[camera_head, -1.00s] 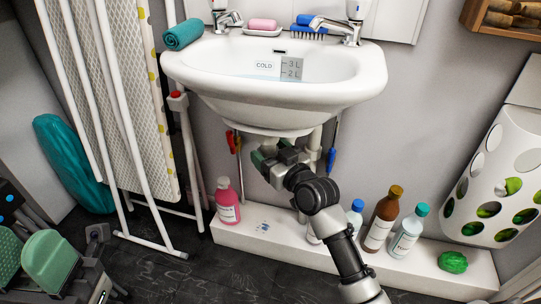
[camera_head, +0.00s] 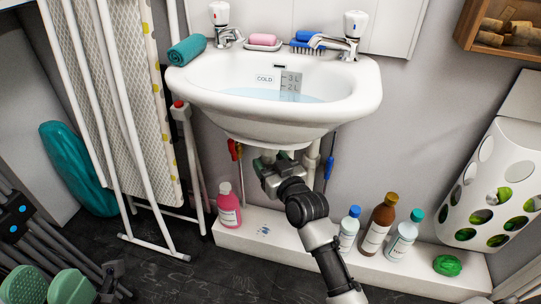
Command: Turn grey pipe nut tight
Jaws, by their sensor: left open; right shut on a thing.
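My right gripper (camera_head: 268,168) reaches up from below to the waste pipe under the white sink (camera_head: 250,125). It is shut on the grey pipe nut, which its fingers and wrist hide almost fully. A pale pipe (camera_head: 311,160) shows to the right of the gripper. My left gripper (camera_head: 48,287) is low at the left edge, with green pads apart. It is open, empty and far from the sink.
Water (camera_head: 270,95) stands in the basin. An ironing board (camera_head: 140,100) leans at left.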

